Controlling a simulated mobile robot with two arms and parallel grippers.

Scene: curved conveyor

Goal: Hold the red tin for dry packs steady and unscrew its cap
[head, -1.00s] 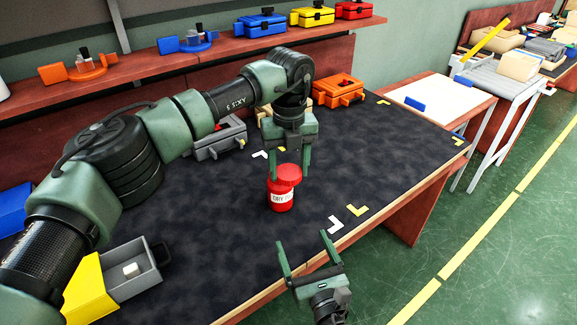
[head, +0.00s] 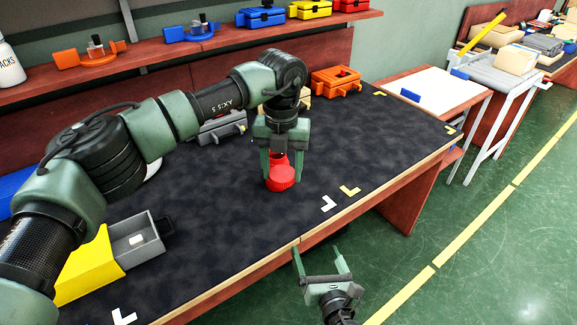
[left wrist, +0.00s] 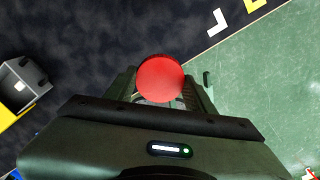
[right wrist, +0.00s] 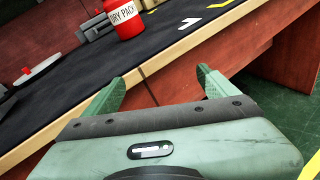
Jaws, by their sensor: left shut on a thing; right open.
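The red tin for dry packs (right wrist: 122,20) stands upright on the dark table in the right wrist view, its label showing and its top cut off. My left gripper (head: 284,184) is shut on the red cap (head: 281,180), which shows as a round disc between the fingers in the left wrist view (left wrist: 160,78). My right gripper (head: 320,254) is open and empty in front of the table's edge, away from the tin.
A yellow and grey box (head: 133,238) lies open at the left of the table. An orange case (head: 337,80) and a grey case (head: 218,127) stand at the back. White (head: 328,203) and yellow (head: 350,191) corner marks lie right of the tin. The table's middle right is clear.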

